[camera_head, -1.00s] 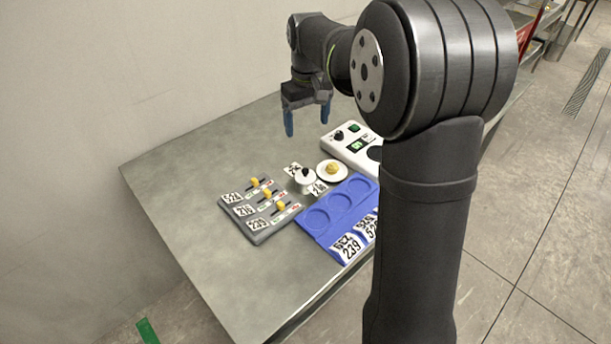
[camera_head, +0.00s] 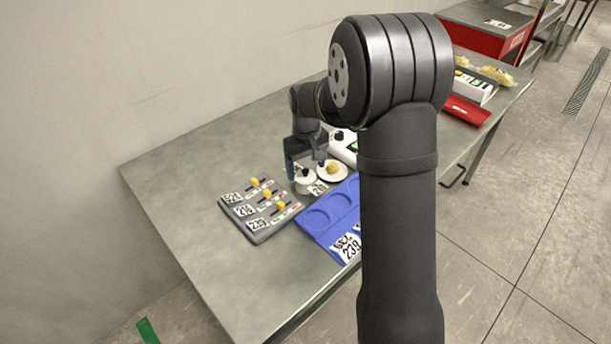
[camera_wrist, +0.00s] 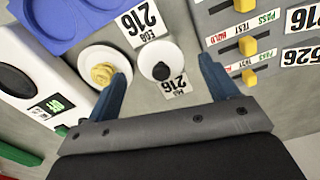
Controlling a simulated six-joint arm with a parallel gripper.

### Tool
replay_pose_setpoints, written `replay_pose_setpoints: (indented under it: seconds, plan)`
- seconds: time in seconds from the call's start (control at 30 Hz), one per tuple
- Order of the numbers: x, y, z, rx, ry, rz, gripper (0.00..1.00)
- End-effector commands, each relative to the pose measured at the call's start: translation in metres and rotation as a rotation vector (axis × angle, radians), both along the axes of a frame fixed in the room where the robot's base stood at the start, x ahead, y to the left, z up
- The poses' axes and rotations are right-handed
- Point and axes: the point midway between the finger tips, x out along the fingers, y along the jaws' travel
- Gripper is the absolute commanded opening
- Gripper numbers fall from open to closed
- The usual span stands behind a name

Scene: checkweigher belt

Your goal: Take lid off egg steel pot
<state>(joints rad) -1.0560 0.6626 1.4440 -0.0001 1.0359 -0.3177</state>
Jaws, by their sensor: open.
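The egg pot (camera_head: 305,187) stands on the steel table with its pale lid on; the lid (camera_wrist: 153,49) has a black knob (camera_wrist: 160,71). A card reading EGG 216 (camera_wrist: 138,22) lies by it in the wrist view, and a second 216 card (camera_wrist: 178,86) lies on its other side. My gripper (camera_head: 306,166) is open and empty, pointing down above the pot. In the wrist view, my gripper (camera_wrist: 164,72) has one blue finger on each side of the lid. The fingers appear apart from it; the exact height gap is hard to tell.
A white saucer (camera_head: 345,178) with a yellow lump stands close beside the pot, near one finger. A blue tray (camera_head: 318,241) with round recesses, a grey slider panel (camera_head: 262,236) and a white device (camera_head: 345,152) surround it. The table's left side is bare.

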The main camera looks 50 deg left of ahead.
Motion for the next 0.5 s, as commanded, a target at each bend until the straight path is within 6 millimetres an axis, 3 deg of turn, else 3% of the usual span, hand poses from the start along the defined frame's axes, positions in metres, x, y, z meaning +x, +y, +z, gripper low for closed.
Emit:
replay_pose_setpoints:
  seconds: [0.17,0.4,0.5]
  plan:
    - [0.0,0.0,-0.02,0.002,0.001,0.0,0.79]
    - [0.0,0.0,-0.021,0.003,-0.001,0.0,0.79]
    - [0.0,0.0,-0.021,0.003,-0.001,0.0,0.62]
